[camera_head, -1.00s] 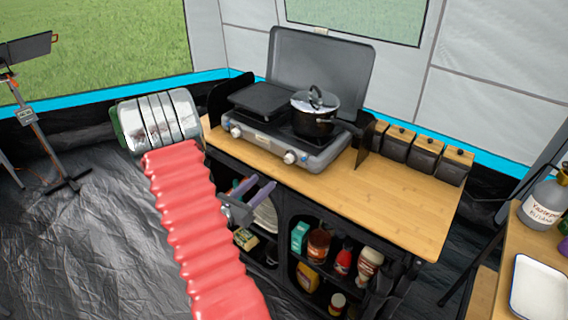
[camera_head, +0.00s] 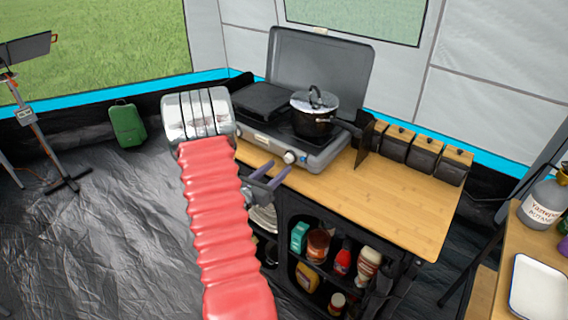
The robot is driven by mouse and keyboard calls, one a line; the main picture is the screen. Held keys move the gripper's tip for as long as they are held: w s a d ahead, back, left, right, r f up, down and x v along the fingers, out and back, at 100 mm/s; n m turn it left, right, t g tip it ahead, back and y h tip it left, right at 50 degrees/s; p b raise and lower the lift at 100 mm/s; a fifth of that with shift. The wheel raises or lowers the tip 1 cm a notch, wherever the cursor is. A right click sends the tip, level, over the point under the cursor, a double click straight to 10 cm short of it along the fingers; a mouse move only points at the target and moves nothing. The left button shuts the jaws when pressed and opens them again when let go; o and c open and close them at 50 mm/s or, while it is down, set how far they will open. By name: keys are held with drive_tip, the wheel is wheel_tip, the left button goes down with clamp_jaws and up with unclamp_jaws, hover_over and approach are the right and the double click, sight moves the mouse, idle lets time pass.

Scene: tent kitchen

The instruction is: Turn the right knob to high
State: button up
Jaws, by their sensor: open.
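The camping stove (camera_head: 318,157) stands on the wooden counter with its lid raised. The left knob is hidden behind my arm. My gripper (camera_head: 278,176) is open, with purple-grey fingers, in front of the counter's front edge. It is below and a little left of the right knob, apart from it as far as I can tell. Nothing is between the fingers. The knob's pointer is too small to read.
A lidded pot (camera_head: 314,118) sits on the right burner. Several dark canisters (camera_head: 425,155) line the counter's back right. Shelves below hold bottles and jars (camera_head: 318,245). The counter's right part (camera_head: 400,205) is clear. A green jerrycan (camera_head: 127,125) stands on the floor at left.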

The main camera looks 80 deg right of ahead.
sight(286, 160)
drive_tip(key=shift+x, duration=2.3)
drive_tip(key=shift+c, duration=0.6)
drive_tip(key=c, duration=0.9)
